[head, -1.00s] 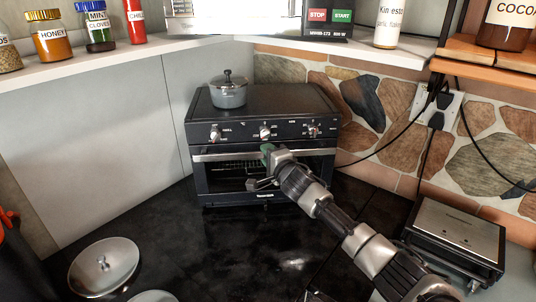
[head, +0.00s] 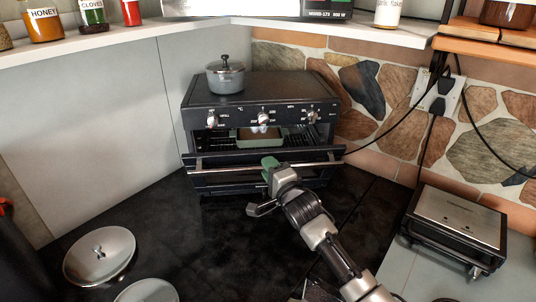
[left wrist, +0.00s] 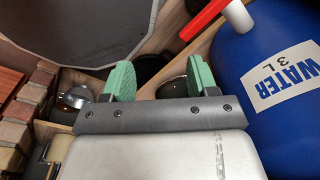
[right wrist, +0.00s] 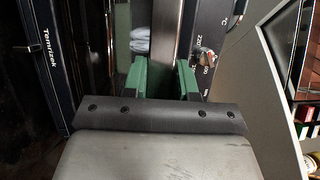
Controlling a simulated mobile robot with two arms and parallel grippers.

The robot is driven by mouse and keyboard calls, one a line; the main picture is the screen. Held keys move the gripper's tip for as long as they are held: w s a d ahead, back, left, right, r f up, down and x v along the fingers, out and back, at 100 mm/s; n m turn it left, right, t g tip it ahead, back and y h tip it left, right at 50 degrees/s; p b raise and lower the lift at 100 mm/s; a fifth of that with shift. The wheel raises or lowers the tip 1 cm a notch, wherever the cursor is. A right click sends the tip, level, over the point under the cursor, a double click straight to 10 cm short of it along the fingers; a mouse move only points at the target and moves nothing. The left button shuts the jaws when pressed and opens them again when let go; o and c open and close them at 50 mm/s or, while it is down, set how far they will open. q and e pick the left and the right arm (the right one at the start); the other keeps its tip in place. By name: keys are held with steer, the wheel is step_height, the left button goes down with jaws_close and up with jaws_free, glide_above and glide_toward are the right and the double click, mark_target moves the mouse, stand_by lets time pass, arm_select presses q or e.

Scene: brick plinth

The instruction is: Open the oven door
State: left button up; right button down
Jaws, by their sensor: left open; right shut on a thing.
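The oven (head: 262,115) stands on the dark counter in the corner. Its door (head: 225,182) is tilted partly open, with the handle (head: 215,167) along its top edge. Through the gap I see a rack and a container (head: 258,133) inside. My right gripper (head: 269,165) is shut on the door handle near its middle. In the right wrist view the green fingers (right wrist: 161,78) sit on both sides of the handle bar (right wrist: 164,40). My left gripper (left wrist: 161,80) is open and empty, away from the oven, and shows only in the left wrist view.
A lidded grey pot (head: 225,76) stands on the oven. A contact grill (head: 455,228) is at the right, and a round metal lid (head: 99,257) lies at the left. A blue water container (left wrist: 275,85) is near my left gripper.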

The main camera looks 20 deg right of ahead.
steer(key=shift+s+a+f, duration=0.15)
steer(key=shift+s+f, duration=0.5)
steer(key=shift+f, duration=0.05)
steer(key=shift+s+a+f, duration=0.1)
steer(key=shift+s+f, duration=0.55)
steer(key=c, duration=1.2)
jaws_free()
steer(key=p+v, duration=0.5)
steer(key=v, duration=0.5)
steer(key=shift+s, duration=0.35)
